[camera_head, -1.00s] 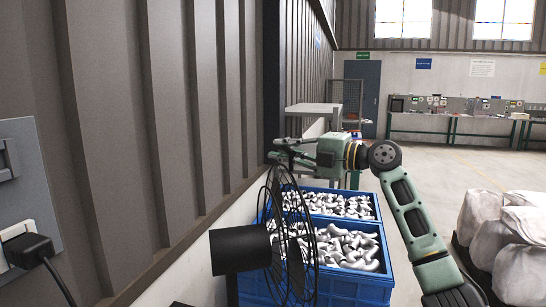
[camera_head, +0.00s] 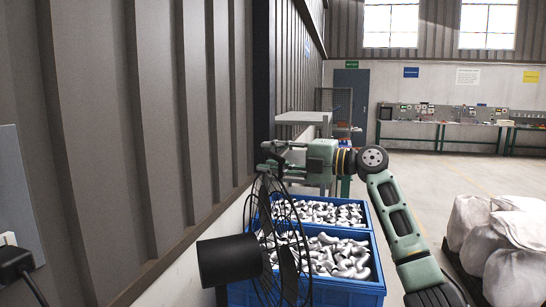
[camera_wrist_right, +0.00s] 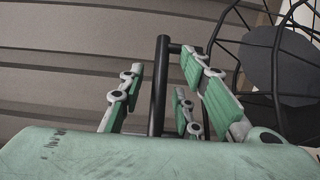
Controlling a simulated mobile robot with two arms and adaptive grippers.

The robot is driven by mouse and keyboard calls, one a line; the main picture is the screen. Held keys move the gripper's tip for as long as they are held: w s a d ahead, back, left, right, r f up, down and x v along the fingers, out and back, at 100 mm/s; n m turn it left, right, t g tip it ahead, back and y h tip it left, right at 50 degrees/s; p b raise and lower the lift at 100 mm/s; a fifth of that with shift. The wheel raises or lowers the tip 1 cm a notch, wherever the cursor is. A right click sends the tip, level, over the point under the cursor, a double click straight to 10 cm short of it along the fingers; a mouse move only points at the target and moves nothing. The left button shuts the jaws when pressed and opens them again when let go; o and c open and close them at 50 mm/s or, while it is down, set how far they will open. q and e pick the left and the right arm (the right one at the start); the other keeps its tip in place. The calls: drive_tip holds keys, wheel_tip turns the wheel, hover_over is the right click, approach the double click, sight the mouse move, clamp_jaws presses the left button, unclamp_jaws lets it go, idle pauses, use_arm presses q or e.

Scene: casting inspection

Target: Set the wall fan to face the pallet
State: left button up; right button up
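The black wall fan has a round motor housing (camera_head: 229,260) and a wire cage (camera_head: 297,245). It stands near the wall at lower centre, with its cage towards the picture's right. Its cage also shows at the right of the right wrist view (camera_wrist_right: 280,65). My green right gripper (camera_head: 268,157) is just above the cage. In the right wrist view its fingers (camera_wrist_right: 165,90) are open, with a black bar (camera_wrist_right: 160,80) between them and visible gaps at the sides. The dark pallet (camera_head: 462,266) at far right carries white sacks (camera_head: 510,240). My left gripper is not in view.
Blue crates (camera_head: 335,287) of metal castings stand below my right arm. The corrugated wall (camera_head: 150,120) is close on the left, with a black plug (camera_head: 14,262) at the edge. Benches (camera_head: 440,135) line the far wall. Open floor (camera_head: 430,190) lies between.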

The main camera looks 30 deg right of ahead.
drive_tip(key=shift+s+a, duration=0.1)
drive_tip(key=shift+s, duration=0.1)
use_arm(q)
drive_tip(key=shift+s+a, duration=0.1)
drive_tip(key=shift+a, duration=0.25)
use_arm(e)
drive_tip(key=v, duration=1.2)
